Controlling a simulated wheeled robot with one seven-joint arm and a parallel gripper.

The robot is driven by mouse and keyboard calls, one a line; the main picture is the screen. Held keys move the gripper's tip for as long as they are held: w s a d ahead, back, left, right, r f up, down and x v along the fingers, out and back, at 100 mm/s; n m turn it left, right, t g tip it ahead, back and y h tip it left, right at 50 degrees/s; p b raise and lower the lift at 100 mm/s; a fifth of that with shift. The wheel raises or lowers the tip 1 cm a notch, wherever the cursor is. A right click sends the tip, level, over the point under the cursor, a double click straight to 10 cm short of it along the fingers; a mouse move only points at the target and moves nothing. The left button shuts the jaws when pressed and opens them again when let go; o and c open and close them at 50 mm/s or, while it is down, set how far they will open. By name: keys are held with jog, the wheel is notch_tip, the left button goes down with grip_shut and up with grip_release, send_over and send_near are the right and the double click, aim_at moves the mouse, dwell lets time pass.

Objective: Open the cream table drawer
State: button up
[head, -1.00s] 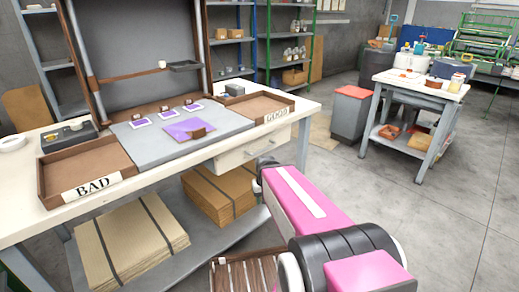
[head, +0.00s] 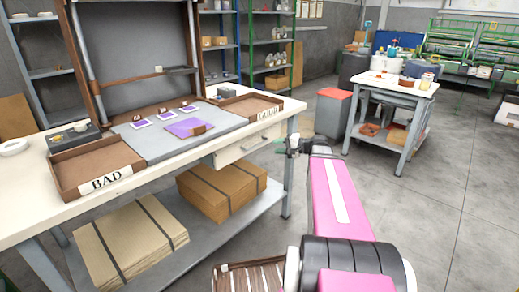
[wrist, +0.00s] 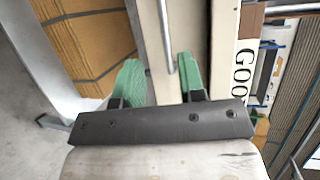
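The cream drawer (head: 243,149) is under the right part of the cream worktable's top. It looks shut, with a small metal handle on its front. In the wrist view the drawer front (wrist: 150,30) runs up the picture, and the handle (wrist: 164,35) shows as a grey metal bar. My gripper (wrist: 159,72) is open, with one green finger on either side of the bar's lower end in the picture. I cannot tell whether the fingers reach around it; no contact shows. In the head view my gripper (head: 293,145) is small, just right of the drawer.
The worktable (head: 30,205) carries a BAD tray (head: 95,172), a GOOD tray (head: 250,108) and a grey mat with purple pieces. Cardboard stacks (head: 218,190) lie on its lower shelf. A smaller table (head: 388,90) stands back right. The floor at right is clear.

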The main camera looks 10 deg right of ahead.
aim_at(257, 145)
jog(key=x, duration=1)
jog(key=shift+w+a+r, duration=0.15)
jog(key=shift+w+r, duration=0.1)
jog(key=shift+c, duration=0.3)
grip_shut()
